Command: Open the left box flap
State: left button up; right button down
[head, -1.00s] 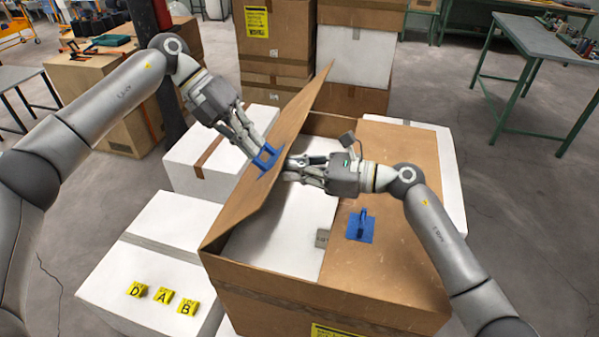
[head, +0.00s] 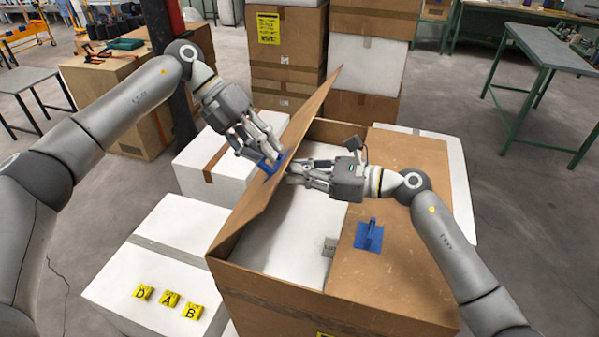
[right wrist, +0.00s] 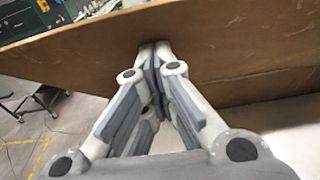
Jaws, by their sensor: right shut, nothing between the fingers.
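The cardboard box (head: 265,292) stands in front of me, with its left flap (head: 268,190) raised at a steep tilt. The flap carries a blue handle (head: 271,168) on its outer face. My left gripper (head: 268,153) is at this handle, on the outer side; whether its fingers grip it is hard to tell. My right gripper (head: 292,172) is over the opening, shut and empty, with its fingertips at the flap's inner face. In the right wrist view the closed fingers (right wrist: 155,50) meet the brown flap (right wrist: 220,50). The right flap (head: 395,240) lies flat with its own blue handle (head: 369,236).
White boxes (head: 150,265) stand left of the cardboard box, one with yellow lettered markers (head: 168,299). Tall stacked boxes (head: 288,45) stand behind. A green-legged table (head: 545,55) is at the back right, with open floor before it.

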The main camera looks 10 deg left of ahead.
jog(key=shift+a+r, duration=0.2)
jog(key=shift+r, duration=0.15)
pick_arm(q)
jog(key=shift+r, duration=0.1)
